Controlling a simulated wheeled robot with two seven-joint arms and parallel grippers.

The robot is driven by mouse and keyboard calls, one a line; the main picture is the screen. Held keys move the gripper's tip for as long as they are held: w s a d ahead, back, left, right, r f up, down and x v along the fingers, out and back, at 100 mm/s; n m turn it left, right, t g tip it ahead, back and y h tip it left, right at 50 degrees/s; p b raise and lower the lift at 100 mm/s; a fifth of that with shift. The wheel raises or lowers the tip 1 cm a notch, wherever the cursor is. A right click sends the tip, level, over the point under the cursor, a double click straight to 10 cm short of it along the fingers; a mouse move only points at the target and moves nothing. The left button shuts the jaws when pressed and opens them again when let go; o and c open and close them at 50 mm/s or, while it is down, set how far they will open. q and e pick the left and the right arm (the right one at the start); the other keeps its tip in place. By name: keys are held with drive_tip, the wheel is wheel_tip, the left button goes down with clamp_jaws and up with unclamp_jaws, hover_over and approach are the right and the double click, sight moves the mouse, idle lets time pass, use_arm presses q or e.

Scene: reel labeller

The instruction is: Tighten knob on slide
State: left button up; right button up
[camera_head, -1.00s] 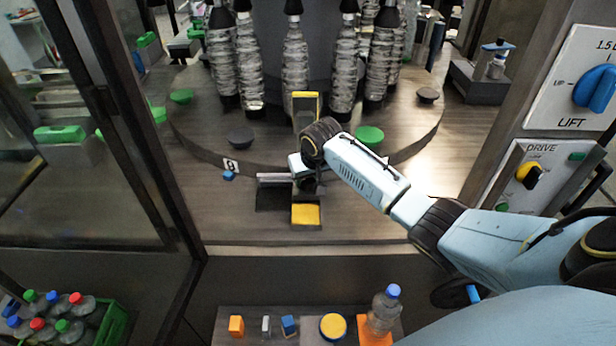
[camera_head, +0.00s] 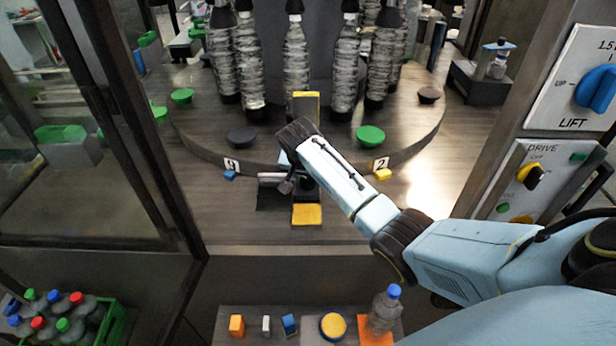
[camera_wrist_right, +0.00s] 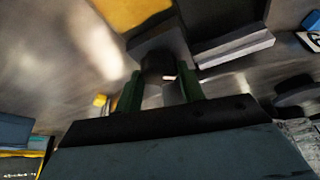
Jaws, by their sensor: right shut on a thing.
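The slide (camera_head: 273,198) is a dark block with a yellow pad (camera_head: 307,215) at its near end, at the front of the round table. A yellow-topped upright (camera_head: 305,96) stands at its far side. My right gripper (camera_head: 288,184) is at the slide, its fingers largely hidden by my wrist in the head view. In the right wrist view, the two green fingers of the gripper (camera_wrist_right: 161,78) are shut on a dark round knob (camera_wrist_right: 160,66). The yellow pad (camera_wrist_right: 130,12) shows beyond it. My left gripper is not in view.
The round table (camera_head: 205,150) carries wrapped bottles (camera_head: 296,65) and green and dark discs. Control panels (camera_head: 535,175) stand at the right, a glass door frame at the left. A front shelf (camera_head: 260,325) holds small blocks and a bottle (camera_head: 385,308).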

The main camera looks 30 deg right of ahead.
drive_tip(key=m, duration=0.2)
drive_tip(key=m+g+h, duration=0.1)
drive_tip(key=m, duration=0.1)
drive_tip(key=shift+w+a+m, duration=0.1)
drive_tip(key=shift+w+m, duration=0.05)
drive_tip(key=shift+m, duration=0.15)
drive_tip(key=shift+m+g+b, duration=0.45)
drive_tip(key=shift+m+g, duration=0.45)
drive_tip(key=shift+m, duration=1)
drive_tip(key=shift+w, duration=0.1)
drive_tip(key=o, duration=1)
drive_tip(key=shift+r, duration=0.1)
